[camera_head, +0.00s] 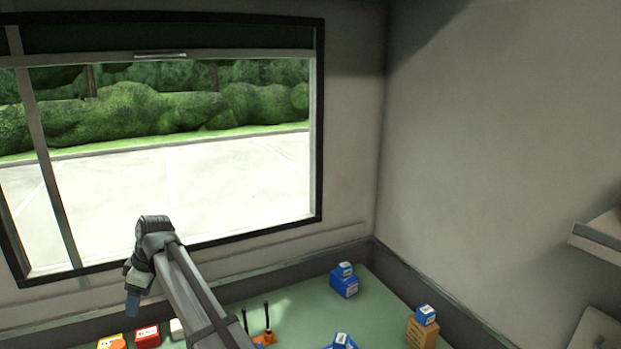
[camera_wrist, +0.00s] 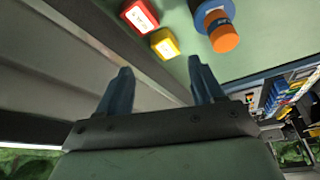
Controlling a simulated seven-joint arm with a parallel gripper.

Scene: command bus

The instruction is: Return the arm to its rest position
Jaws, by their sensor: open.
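My gripper (camera_head: 132,303) hangs at the end of my raised arm, at the left in the head view, in front of the window and above the back left part of the green table. In the wrist view, the two blue-grey fingers of my gripper (camera_wrist: 158,90) stand well apart with nothing between them. The gripper is open and empty. The arm runs from the bottom of the head view up to the left and hides part of the table.
The green table (camera_head: 300,298) holds a blue box stack (camera_head: 344,283), an orange box (camera_head: 421,334) with a blue box on top, a red box (camera_head: 147,337) and an orange holder (camera_head: 265,340) with black sticks. A window (camera_head: 320,130) and walls stand behind.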

